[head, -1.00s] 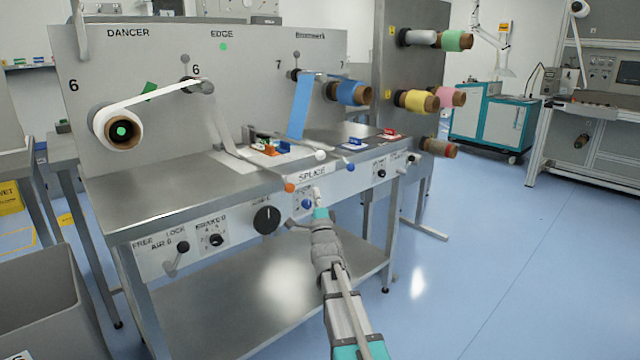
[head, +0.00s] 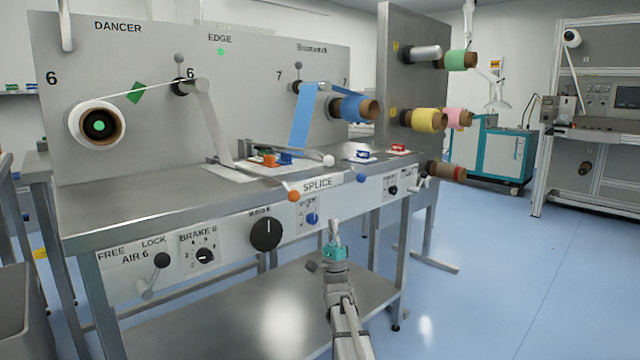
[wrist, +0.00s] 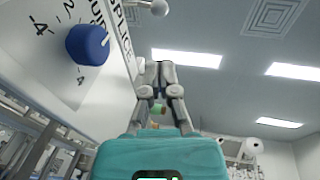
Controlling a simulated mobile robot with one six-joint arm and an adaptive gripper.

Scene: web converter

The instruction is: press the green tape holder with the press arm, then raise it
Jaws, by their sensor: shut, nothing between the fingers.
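The press arm (head: 290,151) is a thin bar low over the splice plate, ending in a white ball (head: 328,161) at the table's front edge. A pale ball on a rod (wrist: 159,7) shows at the top of the wrist view. Beside the bar sit an orange holder (head: 268,161) and a blue holder (head: 286,158). I cannot make out the green tape holder clearly; the bar may hide it. My gripper (head: 334,226) is shut and empty, in front of the panel, below the white ball. In the wrist view its fingers (wrist: 158,70) point up.
A blue knob (head: 312,219) is close left of my gripper and large in the wrist view (wrist: 88,44). An orange ball (head: 294,195) and a blue ball (head: 361,178) stick out at the front edge. A lower shelf (head: 270,310) lies below; blue floor is clear at right.

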